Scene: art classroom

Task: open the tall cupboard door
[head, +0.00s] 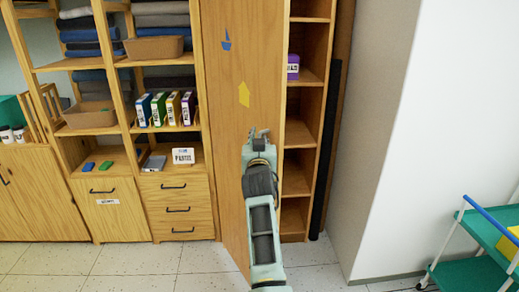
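The tall cupboard door (225,95) is a light wooden panel with a blue sticker and a yellow sticker on it. It stands open, swung out from its left side, so the shelves of the tall cupboard (298,130) show to its right. My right gripper (259,133) is in front of the door's face near its free edge, a little below the yellow sticker. I cannot tell whether it touches the door. Its fingers are small and seen from behind, so their opening is unclear. No handle shows on the door. My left gripper is not in view.
A purple box (293,67) stands on a cupboard shelf. Open shelving with folders and drawers (178,208) is to the left. A white wall (440,140) is on the right, with a green trolley (468,273) at lower right. The floor (318,275) before the cupboard is clear.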

